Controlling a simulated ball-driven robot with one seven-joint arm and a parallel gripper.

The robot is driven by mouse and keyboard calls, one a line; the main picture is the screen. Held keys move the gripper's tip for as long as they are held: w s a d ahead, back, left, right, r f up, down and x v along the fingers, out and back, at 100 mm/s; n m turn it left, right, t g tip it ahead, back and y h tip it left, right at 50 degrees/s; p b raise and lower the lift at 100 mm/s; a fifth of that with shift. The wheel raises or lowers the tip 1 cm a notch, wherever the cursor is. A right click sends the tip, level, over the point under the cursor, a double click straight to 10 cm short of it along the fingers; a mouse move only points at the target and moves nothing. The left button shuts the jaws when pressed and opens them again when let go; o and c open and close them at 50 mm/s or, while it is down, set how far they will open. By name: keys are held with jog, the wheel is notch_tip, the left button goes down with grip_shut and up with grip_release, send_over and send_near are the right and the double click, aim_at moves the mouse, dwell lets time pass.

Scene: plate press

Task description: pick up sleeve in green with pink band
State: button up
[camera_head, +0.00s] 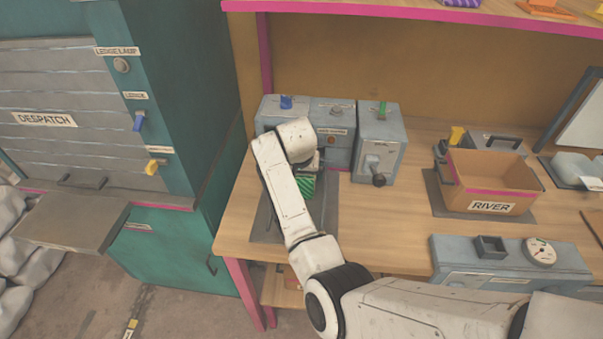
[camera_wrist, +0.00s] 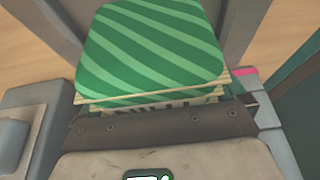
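A block with light and dark green diagonal stripes (camera_head: 306,184) is just below my gripper (camera_head: 308,167), partly behind my arm, in front of the blue-grey machine at the left of the bench. In the wrist view its rounded striped face (camera_wrist: 155,48) fills the upper middle, with pale thin edges below it. I see no pink band on it in either view. My gripper's dark bolted edge (camera_wrist: 165,126) lies right against it in the wrist view. The fingertips are hidden, so I cannot tell whether they are open or closed on it.
The blue-grey machine (camera_head: 378,150) with coloured knobs stands behind my gripper. A dark mat (camera_head: 266,222) lies under it. A box labelled RIVER (camera_head: 491,206) and a unit with a dial (camera_head: 510,265) are to the right. The teal DESPATCH cabinet (camera_head: 165,100) is at left. Bench between is clear.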

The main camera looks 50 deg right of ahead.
jog(key=c, duration=1)
jog(key=shift+o, duration=0.2)
jog(key=shift+r, duration=0.15)
